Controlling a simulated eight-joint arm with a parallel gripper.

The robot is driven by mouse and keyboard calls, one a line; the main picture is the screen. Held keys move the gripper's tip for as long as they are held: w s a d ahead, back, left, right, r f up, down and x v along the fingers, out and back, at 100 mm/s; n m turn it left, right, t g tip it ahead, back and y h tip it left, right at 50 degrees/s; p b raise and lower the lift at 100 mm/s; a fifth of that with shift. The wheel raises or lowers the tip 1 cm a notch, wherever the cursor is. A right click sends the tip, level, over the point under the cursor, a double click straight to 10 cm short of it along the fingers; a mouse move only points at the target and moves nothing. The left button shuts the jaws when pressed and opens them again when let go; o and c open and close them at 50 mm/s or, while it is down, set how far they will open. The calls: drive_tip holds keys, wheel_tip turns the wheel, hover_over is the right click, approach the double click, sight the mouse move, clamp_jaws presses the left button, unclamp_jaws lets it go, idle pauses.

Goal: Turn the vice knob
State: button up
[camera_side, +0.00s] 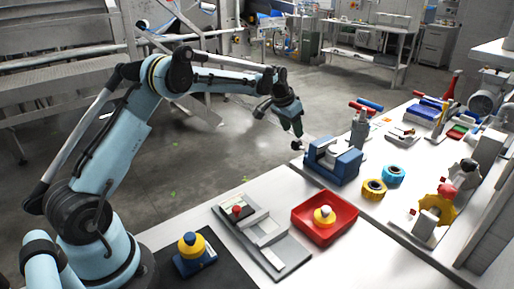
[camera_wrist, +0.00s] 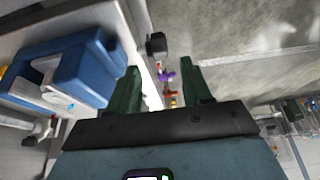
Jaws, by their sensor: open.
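A blue vice (camera_side: 345,168) with grey metal jaws stands at the table's far-left edge in the side view. Its dark knob (camera_side: 296,145) sticks out past the edge on the left. My gripper (camera_side: 298,133) points down just above the knob. In the wrist view, the blue vice (camera_wrist: 82,75) is at the upper left and the black knob (camera_wrist: 156,44) is at the top middle. My gripper (camera_wrist: 162,72) is open there, with its two green fingers apart. The knob appears beyond the fingertips, closer to the left finger, and nothing shows held. Whether a finger touches it is unclear.
Open floor lies left of the table.

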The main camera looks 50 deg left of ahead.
sight(296, 140)
drive_tip(key=shift+x, duration=3.55)
clamp_jaws()
